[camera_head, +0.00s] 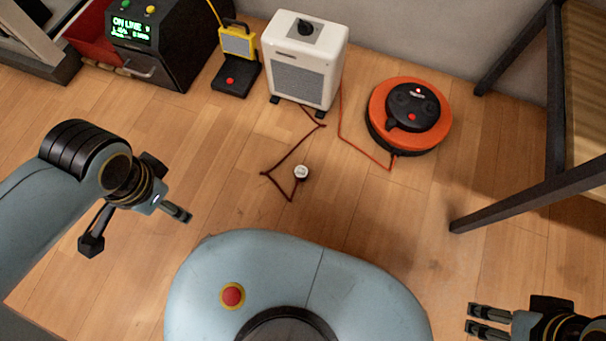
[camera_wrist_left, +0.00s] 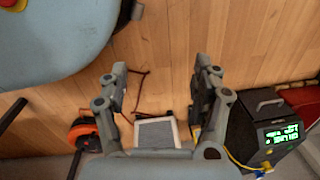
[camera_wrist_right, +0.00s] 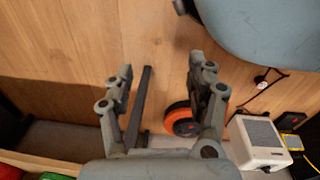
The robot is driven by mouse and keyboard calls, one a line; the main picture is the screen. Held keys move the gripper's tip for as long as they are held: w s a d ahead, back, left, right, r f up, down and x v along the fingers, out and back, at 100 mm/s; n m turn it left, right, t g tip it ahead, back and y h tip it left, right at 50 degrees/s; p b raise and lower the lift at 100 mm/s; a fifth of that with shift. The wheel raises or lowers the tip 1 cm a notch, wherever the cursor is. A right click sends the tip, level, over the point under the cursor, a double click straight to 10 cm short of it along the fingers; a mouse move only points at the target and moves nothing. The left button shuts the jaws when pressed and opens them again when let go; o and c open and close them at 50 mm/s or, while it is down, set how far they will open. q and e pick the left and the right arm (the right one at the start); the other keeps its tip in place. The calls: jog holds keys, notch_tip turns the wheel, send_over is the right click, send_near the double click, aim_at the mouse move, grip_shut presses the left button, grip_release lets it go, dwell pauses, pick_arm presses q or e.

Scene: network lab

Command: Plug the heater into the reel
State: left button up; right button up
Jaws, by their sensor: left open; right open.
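The white heater (camera_head: 303,60) stands on the wooden floor near the back wall, with a dark knob on top. Its dark red cord runs forward over the floor to a small white plug (camera_head: 301,172) lying loose on the boards. The orange and black reel (camera_head: 409,117) sits on the floor to the heater's right; an orange cord runs from it toward the wall. My left gripper (camera_head: 135,228) is open and empty above the floor at the left. My right gripper (camera_head: 488,319) is open and empty at the lower right. Both are well apart from the plug.
A yellow work lamp (camera_head: 238,42) stands left of the heater, beside a black box with a green display (camera_head: 140,30) and a red bin (camera_head: 92,32). A dark-framed table (camera_head: 553,110) stands at the right, its leg reaching near the reel. The floor around the plug is clear.

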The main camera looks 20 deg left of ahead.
pick_arm(q)
jog(key=w+d+f+m+b, duration=0.1)
jog(key=w+f+m+b, duration=0.3)
jog(key=w+f, duration=0.1)
jog(key=m+h, duration=0.1)
jog(key=m, duration=1.8)
send_over(301, 171)
notch_tip(301, 171, down, 14)
jog(key=shift+f+b, duration=0.25)
jog(key=shift+b, duration=0.25)
pick_arm(e)
jog(key=w+a+r+t+y, duration=0.1)
jog(key=w+a+r+t, duration=0.2)
jog(key=w+t, duration=0.4)
jog(key=shift+w+r, duration=0.25)
jog(key=shift+w, duration=0.5)
pick_arm(q)
jog(key=shift+f, duration=0.1)
pick_arm(e)
jog(key=shift+f, duration=0.1)
